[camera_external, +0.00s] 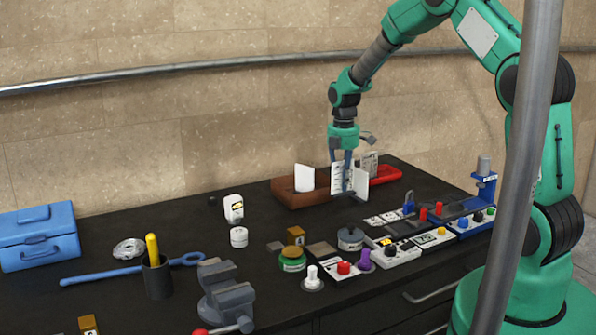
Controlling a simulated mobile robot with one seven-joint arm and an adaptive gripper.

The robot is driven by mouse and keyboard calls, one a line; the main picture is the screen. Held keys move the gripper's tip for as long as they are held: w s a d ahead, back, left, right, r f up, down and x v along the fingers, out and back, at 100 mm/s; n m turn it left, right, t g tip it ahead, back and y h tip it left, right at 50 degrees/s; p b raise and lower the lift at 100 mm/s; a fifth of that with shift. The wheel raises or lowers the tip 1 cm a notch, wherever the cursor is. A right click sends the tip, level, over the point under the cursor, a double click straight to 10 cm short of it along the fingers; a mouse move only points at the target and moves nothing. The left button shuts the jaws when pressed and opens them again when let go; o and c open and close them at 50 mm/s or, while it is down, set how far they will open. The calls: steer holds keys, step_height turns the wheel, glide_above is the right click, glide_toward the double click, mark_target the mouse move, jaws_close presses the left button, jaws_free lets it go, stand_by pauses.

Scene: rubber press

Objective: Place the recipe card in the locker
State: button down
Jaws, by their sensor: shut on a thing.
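My gripper (346,184) points down over the back of the black bench, beside a brown wooden tray. It is shut on a white card with printed lines (337,177), which looks like the recipe card; its text is too small to read. The card stands upright in front of the tray's right part, and the fingers partly cover it. I cannot tell whether the card touches the tray or bench. No thing is plainly a locker; a closed blue box with a handle (38,238) stands at the far left.
The brown tray (290,195) holds a blank white card (304,177). A red tray (386,175) and another printed card (369,162) are behind. Control panels (395,254) and small parts crowd the bench's right front. A grey vise (226,293) and pen cup (157,278) stand front left.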

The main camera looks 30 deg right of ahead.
step_height(320, 180, up, 11)
steer(key=a+r+n+p, duration=0.15)
steer(key=a+p, duration=0.45)
steer(key=a, duration=3.3)
steer(key=s+a+f+n+p, duration=0.1)
steer(key=s+a+p, duration=0.1)
steer(key=s+a, duration=0.65)
steer(key=s+a+n+p, duration=0.1)
steer(key=s+a, duration=0.4)
steer(key=a, duration=0.7)
steer(key=s+a+f+n+p, duration=0.1)
steer(key=s+a+p, duration=0.1)
steer(key=s+a, duration=0.6)
step_height(320, 180, down, 11)
steer(key=w+a, duration=0.1)
steer(key=a, duration=0.1)
steer(key=shift+w+a+r+b, duration=0.15)
steer(key=shift+w+a+b, duration=0.05)
steer(key=shift+w+b, duration=0.1)
steer(key=shift+f+p, duration=0.35)
steer(key=shift+f, duration=2.55)
